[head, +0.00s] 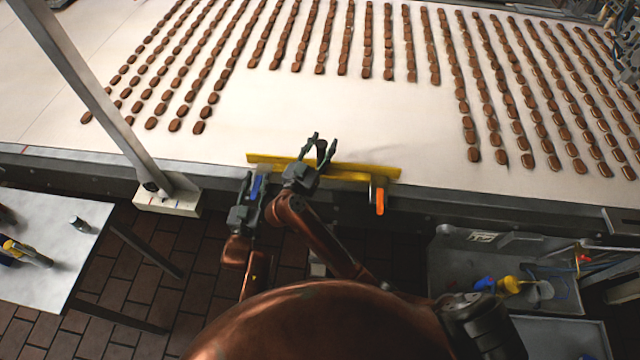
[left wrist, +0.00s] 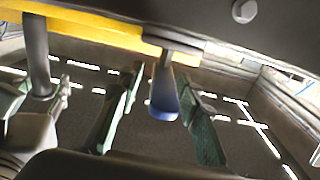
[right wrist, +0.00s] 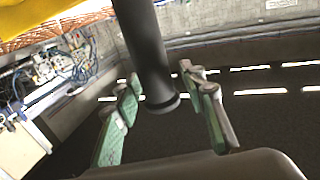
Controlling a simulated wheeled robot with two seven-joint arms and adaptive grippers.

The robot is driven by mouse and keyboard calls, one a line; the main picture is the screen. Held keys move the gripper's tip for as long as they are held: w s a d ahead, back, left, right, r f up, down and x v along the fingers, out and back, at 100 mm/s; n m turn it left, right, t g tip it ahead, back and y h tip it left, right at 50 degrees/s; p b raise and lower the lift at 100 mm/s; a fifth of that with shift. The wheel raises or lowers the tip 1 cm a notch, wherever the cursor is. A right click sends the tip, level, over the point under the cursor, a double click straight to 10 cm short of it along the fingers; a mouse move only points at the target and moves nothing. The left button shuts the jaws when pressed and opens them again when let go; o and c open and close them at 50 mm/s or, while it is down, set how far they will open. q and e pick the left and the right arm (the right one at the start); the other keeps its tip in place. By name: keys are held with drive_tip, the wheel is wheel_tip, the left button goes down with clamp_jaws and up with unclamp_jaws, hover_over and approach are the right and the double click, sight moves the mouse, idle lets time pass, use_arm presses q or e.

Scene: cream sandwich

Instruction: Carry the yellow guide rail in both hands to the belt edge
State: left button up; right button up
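The long yellow guide rail (head: 365,172) lies along the near belt edge in the head view; I cannot tell whether it touches the belt. A blue-ended handle (head: 258,185) is at its left part and an orange-ended handle (head: 380,203) at its right. My left gripper (head: 255,181) is open, with the blue-ended handle between its fingers, apart from them in the left wrist view (left wrist: 163,100). My right gripper (head: 322,147) is open at the rail's middle. A dark post (right wrist: 145,50) stands between its fingers in the right wrist view, with gaps visible.
The white belt (head: 300,110) carries many rows of brown biscuits, with bare belt behind the rail. A grey post on a white block (head: 165,203) stands to the left. A side table (head: 60,235) is at the left; a grey tray (head: 450,265) with tools is at the lower right.

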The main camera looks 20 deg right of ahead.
drive_tip(key=shift+s+a, duration=0.15)
drive_tip(key=v, duration=0.7)
drive_tip(key=shift+s, duration=0.1)
use_arm(q)
drive_tip(key=v, duration=1.2)
